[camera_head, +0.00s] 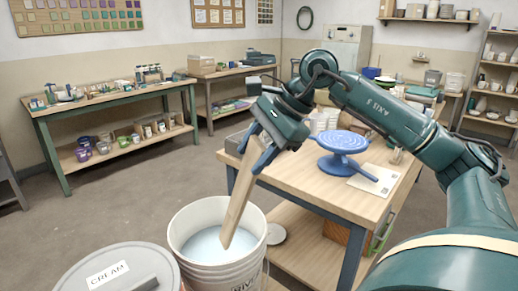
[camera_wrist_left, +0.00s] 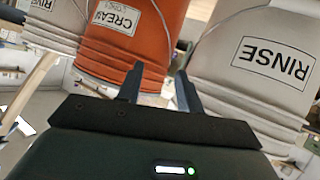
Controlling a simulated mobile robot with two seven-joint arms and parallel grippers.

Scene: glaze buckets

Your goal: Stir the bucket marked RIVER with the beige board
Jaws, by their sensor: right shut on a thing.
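My right gripper (camera_head: 254,151) is shut on the upper part of the beige board (camera_head: 240,203). The board hangs down at a tilt, its lower end inside an open white bucket (camera_head: 208,272) of pale blue glaze (camera_head: 205,243). The tip meets the glaze surface; how deep it reaches I cannot tell. This bucket's label (camera_head: 244,286) is cut off, with only its first letters showing, seemingly RIV. My left gripper (camera_wrist_left: 157,88) shows in the left wrist view, fingers apart and nothing between them. It faces an orange bucket (camera_wrist_left: 112,60) marked CREAM.
A grey lid (camera_head: 130,270) marked CREAM covers a bucket at front left. A wooden table (camera_head: 345,200) with a blue turntable (camera_head: 343,143) stands behind the white bucket. In the left wrist view, a grey bucket (camera_wrist_left: 250,90) marked RINSE stands at right. Floor is free at left.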

